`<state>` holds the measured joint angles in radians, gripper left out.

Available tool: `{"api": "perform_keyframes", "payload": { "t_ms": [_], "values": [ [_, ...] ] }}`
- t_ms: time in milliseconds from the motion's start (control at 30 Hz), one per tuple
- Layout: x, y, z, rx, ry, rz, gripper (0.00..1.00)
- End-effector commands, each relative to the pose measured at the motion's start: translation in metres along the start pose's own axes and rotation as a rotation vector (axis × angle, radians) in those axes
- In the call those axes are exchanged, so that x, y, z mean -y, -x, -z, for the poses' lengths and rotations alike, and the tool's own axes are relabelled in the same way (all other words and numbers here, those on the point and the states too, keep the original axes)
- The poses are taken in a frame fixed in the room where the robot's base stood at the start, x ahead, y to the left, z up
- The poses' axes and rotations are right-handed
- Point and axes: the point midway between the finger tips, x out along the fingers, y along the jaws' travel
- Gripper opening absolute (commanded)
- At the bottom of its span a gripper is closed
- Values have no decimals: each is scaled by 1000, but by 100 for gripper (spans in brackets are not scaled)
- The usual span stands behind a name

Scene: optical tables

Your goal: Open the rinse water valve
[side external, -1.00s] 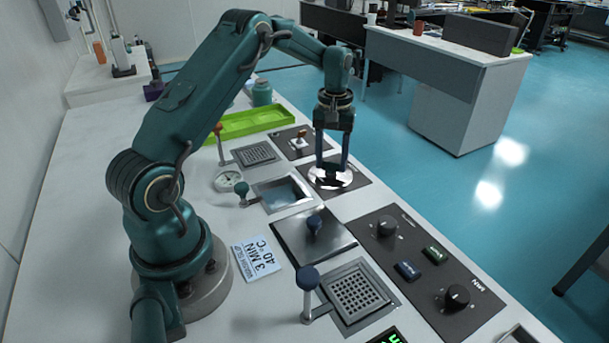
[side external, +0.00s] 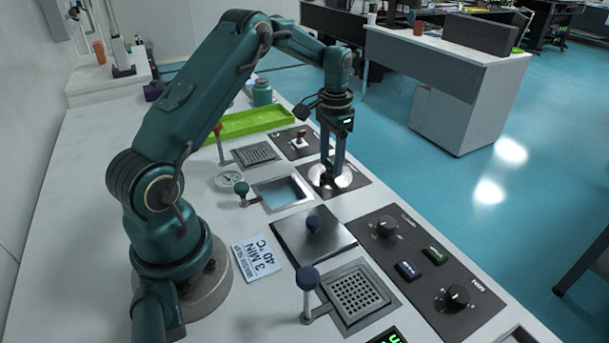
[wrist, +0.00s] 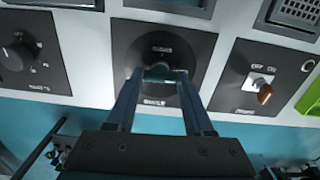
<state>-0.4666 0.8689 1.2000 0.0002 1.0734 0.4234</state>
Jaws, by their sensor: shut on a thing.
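My gripper (side external: 335,182) points down at a round valve plate (side external: 349,179) on a dark square panel, and this plate looks bright and shiny in the side view. In the wrist view my gripper (wrist: 160,76) has its two fingers at either end of a short greenish bar handle (wrist: 160,73), shut on it. The handle lies about crosswise in that view, in the middle of the dark round plate (wrist: 165,48). Small lettering above and below the handle is too small to read surely. In the side view the fingers hide the handle.
A panel with a small red-brown-tipped switch (side external: 300,139) lies behind. A black-knob panel (side external: 385,228) is nearer the camera. A green tray (side external: 240,124) lies further back.

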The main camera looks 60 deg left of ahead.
Motion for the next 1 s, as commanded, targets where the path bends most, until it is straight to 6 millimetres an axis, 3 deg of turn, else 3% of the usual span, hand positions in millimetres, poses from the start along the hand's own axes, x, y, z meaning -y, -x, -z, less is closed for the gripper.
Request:
{"api": "perform_keyframes", "payload": {
  "t_ms": [667,700,733,767,1000],
  "values": [
    [0,1,1,-4,-61,2,0],
    [0,1,1,-4,-61,2,64],
    [0,1,1,-4,-61,2,75],
    [0,1,1,-4,-61,2,82],
    [0,1,0,-2,-59,1,82]
  ]
}}
